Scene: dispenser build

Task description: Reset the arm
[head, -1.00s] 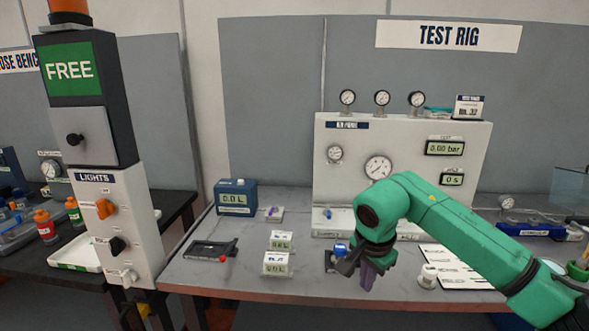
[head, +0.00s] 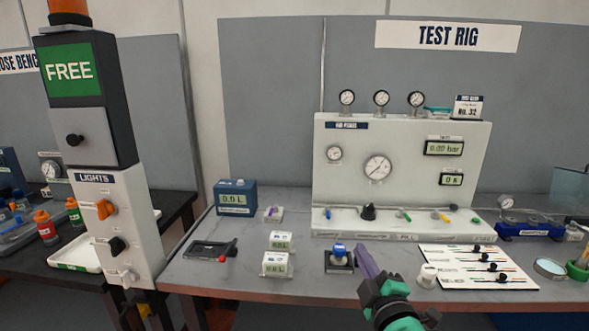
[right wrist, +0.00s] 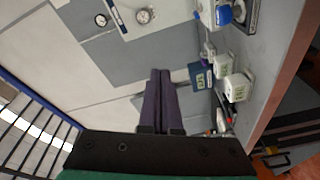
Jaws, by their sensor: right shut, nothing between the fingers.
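My right gripper (head: 366,262) is at the front edge of the test rig table, in the lower middle of the head view. Its purple fingers are closed together and point up and away from me. In the right wrist view the two fingers (right wrist: 157,100) lie side by side with nothing between them. A small black stand with a blue-topped part (head: 339,258) sits on the table just left of the fingers. My left gripper does not show in either view.
The white test rig panel (head: 330,185) with gauges stands at the back. A white card with black knobs (head: 455,270) lies to the right, beside a white cylinder (head: 427,275). Small display boxes (head: 275,264) and a black tool (head: 208,250) are left. The lights post (head: 120,230) rises further left.

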